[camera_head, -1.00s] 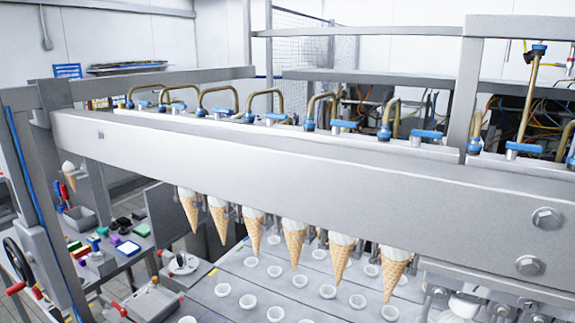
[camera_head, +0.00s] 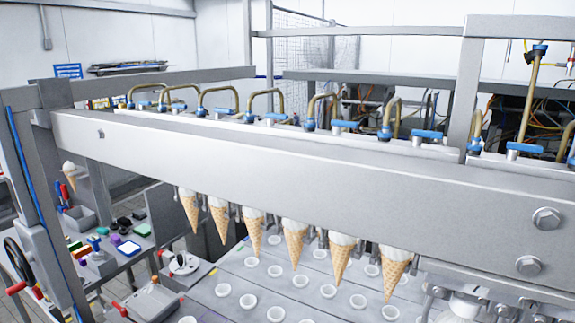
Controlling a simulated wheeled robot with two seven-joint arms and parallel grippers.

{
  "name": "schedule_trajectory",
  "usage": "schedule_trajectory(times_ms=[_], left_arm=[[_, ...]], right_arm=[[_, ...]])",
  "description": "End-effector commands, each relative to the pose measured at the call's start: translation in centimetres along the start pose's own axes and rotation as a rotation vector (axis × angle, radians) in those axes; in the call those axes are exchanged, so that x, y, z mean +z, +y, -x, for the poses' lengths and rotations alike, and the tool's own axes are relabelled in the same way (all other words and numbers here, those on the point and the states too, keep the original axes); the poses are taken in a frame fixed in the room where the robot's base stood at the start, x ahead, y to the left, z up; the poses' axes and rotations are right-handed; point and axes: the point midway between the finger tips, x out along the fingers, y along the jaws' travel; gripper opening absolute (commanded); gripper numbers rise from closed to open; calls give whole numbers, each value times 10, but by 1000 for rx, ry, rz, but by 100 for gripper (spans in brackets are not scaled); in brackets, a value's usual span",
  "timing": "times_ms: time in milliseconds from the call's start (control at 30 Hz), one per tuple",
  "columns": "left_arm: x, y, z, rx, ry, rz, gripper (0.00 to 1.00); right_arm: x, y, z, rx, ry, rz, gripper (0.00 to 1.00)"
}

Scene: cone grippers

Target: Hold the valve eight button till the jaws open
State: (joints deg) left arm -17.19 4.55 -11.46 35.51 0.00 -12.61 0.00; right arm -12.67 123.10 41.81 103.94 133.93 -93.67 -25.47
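Several waffle cones with white tops hang in a row beneath a long grey beam (camera_head: 300,165), such as the cone (camera_head: 295,245) near the middle and the cone (camera_head: 395,272) at the right end. Small metal jaws beside the cone tops are mostly hidden by the beam and cones. Blue-handled valves with bent brass pipes line the beam's top, such as the valve (camera_head: 427,134) towards the right and another (camera_head: 525,148) further right. I cannot make out which is valve eight or its button. Neither of my grippers shows.
Below the cones lies a grey slatted conveyor (camera_head: 255,290) with rows of white cups. A side table (camera_head: 120,265) with coloured items stands at the left. A grey post (camera_head: 470,85) rises behind the beam at the right.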

Motion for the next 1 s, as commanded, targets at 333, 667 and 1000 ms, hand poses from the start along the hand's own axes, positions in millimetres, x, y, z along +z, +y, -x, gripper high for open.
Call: schedule_trajectory(times_ms=[333,667,1000], left_arm=[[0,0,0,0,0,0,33],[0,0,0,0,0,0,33],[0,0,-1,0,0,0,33]], right_arm=[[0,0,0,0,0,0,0],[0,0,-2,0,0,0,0],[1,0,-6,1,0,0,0]])
